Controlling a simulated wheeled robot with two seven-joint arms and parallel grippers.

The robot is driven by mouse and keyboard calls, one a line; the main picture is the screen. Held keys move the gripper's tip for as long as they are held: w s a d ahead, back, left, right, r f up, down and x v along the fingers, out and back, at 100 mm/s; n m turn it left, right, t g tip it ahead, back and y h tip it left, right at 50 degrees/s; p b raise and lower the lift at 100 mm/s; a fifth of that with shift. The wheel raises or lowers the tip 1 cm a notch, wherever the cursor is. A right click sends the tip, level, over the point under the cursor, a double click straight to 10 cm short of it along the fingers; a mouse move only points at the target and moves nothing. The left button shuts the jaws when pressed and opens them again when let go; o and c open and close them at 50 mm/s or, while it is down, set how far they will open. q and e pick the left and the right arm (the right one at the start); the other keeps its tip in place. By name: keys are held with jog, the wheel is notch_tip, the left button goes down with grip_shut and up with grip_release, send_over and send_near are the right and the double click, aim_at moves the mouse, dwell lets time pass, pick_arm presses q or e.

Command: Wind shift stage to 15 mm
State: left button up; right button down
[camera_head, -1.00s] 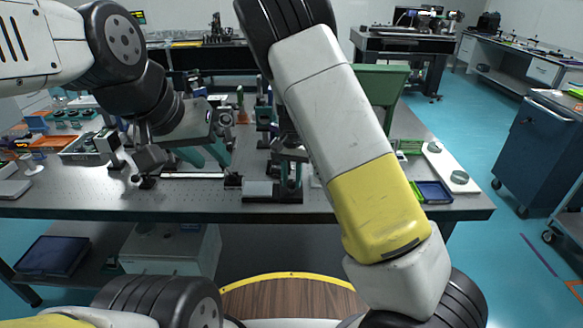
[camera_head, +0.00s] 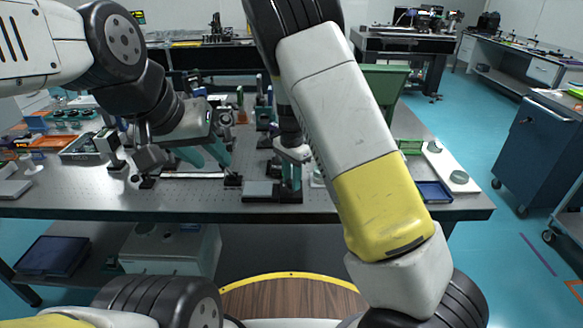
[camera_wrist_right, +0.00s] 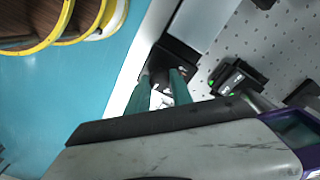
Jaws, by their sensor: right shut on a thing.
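The shift stage (camera_head: 262,190) is a low dark block with a grey plate, near the front edge of the optical table. In the right wrist view its dark end block (camera_wrist_right: 180,56) and light grey plate (camera_wrist_right: 205,22) show. My right gripper (camera_head: 289,186) points down at the stage's right end. In the right wrist view the two teal fingers of my right gripper (camera_wrist_right: 162,80) close around a small pale part, apparently the stage knob (camera_wrist_right: 161,98). The scale reading is not legible. My left gripper (camera_head: 206,156) hangs over the table to the left, its teal fingers apart and empty.
The perforated table (camera_head: 330,211) carries several posts and mounts behind the stage. A small black device with green lights (camera_wrist_right: 236,77) stands near my right gripper. A blue tray (camera_head: 434,191) lies to the right. A blue cabinet (camera_head: 541,150) stands on the floor at right.

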jog(key=m, duration=0.4)
jog(key=shift+m, duration=0.3)
jog(key=m, duration=0.4)
jog(key=shift+m, duration=0.3)
jog(key=c, duration=1.1)
grip_release()
jog(key=shift+r, duration=0.1)
notch_tip(320, 180, up, 8)
jog(key=shift+f, duration=0.15)
